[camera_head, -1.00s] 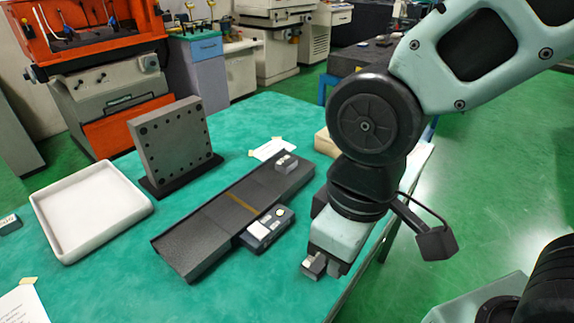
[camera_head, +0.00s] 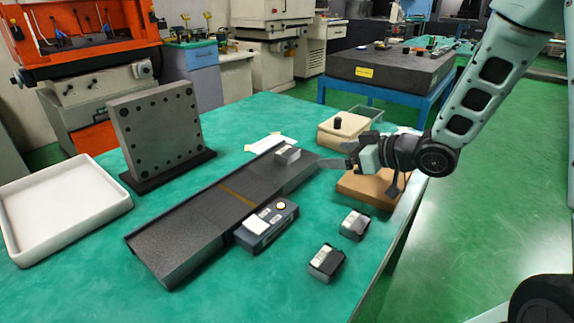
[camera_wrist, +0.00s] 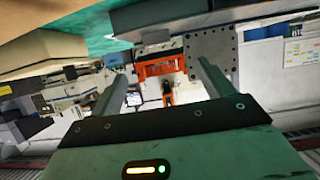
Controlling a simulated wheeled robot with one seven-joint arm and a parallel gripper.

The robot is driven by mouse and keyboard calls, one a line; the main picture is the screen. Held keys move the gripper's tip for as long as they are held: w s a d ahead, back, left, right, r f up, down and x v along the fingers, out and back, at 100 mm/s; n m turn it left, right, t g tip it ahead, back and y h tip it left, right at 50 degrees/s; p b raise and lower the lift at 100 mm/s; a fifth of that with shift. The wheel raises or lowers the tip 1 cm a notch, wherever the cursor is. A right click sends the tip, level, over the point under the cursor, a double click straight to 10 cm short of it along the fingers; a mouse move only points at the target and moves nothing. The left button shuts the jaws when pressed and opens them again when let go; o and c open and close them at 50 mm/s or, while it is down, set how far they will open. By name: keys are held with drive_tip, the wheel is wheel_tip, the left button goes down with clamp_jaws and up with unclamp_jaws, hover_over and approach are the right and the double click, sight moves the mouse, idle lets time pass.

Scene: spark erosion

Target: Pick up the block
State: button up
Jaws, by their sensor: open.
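A small grey metal block (camera_head: 288,154) sits on the far end of a long black slab (camera_head: 185,235) on the green table. Two more small dark blocks with pale tops, a nearer one (camera_head: 326,262) and a farther one (camera_head: 354,224), stand on the table to the right of the slab. Which one the task means I cannot tell. My gripper (camera_head: 337,156) is open, points left, and is to the right of the grey metal block, apart from it. In the wrist view its two fingers (camera_wrist: 165,85) are spread with nothing held between them.
A grey device (camera_head: 266,226) stands against the slab. A drilled upright plate (camera_head: 158,130) and a white tray (camera_head: 70,225) are at left. A brown board (camera_head: 370,190) and a beige box (camera_head: 343,135) are close to my gripper. Table front is clear.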

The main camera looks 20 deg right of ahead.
approach(289, 152)
drive_tip(key=x, duration=0.5)
drive_tip(key=shift+s+f, duration=0.1)
drive_tip(key=shift+f, duration=0.1)
drive_tip(key=shift+x, duration=2.9)
drive_tip(key=shift+r, duration=0.25)
drive_tip(key=c, duration=1.6)
wheel_tip(289, 152, up, 9)
drive_tip(key=shift+d+f+p, duration=0.1)
drive_tip(key=shift+f+p, duration=0.05)
drive_tip(key=shift+p, duration=0.35)
drive_tip(key=shift+r, duration=0.65)
